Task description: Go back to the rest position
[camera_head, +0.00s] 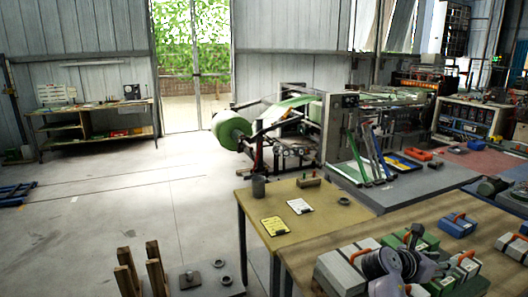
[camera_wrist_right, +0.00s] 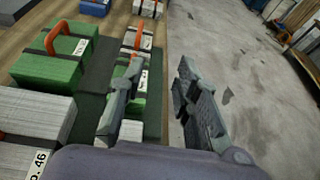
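My right gripper (camera_wrist_right: 155,90) shows in the right wrist view with its two fingers apart and nothing between them. It hangs over the edge of the wooden table, above a green case and the grey floor. In the head view the right gripper (camera_head: 405,262) is at the lower right, above the cases on the table; its fingers are hard to make out there. My left gripper is not in either view.
The wooden table (camera_head: 316,262) holds several cases, among them a green case (camera_wrist_right: 45,82) with an orange handle and a blue case (camera_head: 458,224). A smaller table (camera_head: 256,206) carries two cards and a dark cup (camera_head: 258,187). A machine with a green roll (camera_head: 231,131) stands behind. The left floor is mostly clear.

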